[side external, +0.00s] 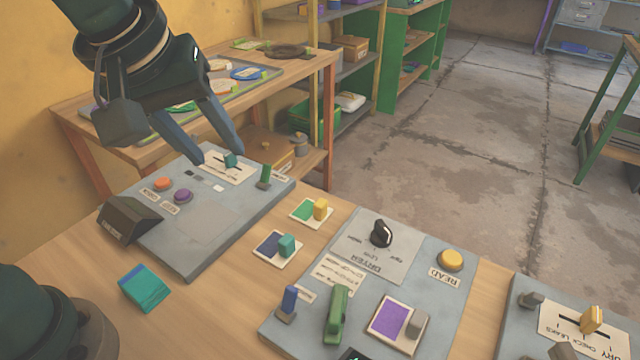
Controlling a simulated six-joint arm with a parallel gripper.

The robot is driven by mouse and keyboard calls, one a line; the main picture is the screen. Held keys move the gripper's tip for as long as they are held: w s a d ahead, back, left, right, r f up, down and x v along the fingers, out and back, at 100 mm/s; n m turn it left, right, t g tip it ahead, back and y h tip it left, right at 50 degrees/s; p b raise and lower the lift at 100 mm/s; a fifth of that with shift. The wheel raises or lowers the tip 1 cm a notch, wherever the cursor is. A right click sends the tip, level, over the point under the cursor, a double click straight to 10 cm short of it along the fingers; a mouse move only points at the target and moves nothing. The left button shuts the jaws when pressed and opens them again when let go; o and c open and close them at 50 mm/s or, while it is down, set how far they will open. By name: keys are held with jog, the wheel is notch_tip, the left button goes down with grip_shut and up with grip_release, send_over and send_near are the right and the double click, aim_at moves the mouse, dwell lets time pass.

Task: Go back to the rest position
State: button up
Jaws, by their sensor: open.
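My gripper (221,158) is in the upper left of the side external view, pointing down over the far part of the left grey panel (207,222). Its two fingers are apart, with nothing visible held between them. A small teal slider knob (231,160) on a white label plate is just by the right fingertip; whether they touch I cannot tell. A green lever (265,176) stands right of the fingers. An orange button (163,184) and a purple button (183,196) are on the same panel.
A middle panel (300,338) carries a black dial (381,234) and a yellow button (450,260). Small plates with a yellow block (320,209) and a teal block (287,245) lie between panels. A teal block (145,288) lies front left. A wooden shelf table (318,70) stands behind my gripper.

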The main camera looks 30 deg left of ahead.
jog(key=s+a+f+m+h, duration=0.1)
jog(key=s+a+f+m, duration=0.3)
jog(key=s+m, duration=0.4)
jog(key=shift+s+a+f+t, duration=0.3)
jog(key=shift+s+a+f, duration=0.1)
jog(key=shift+s+a, duration=0.2)
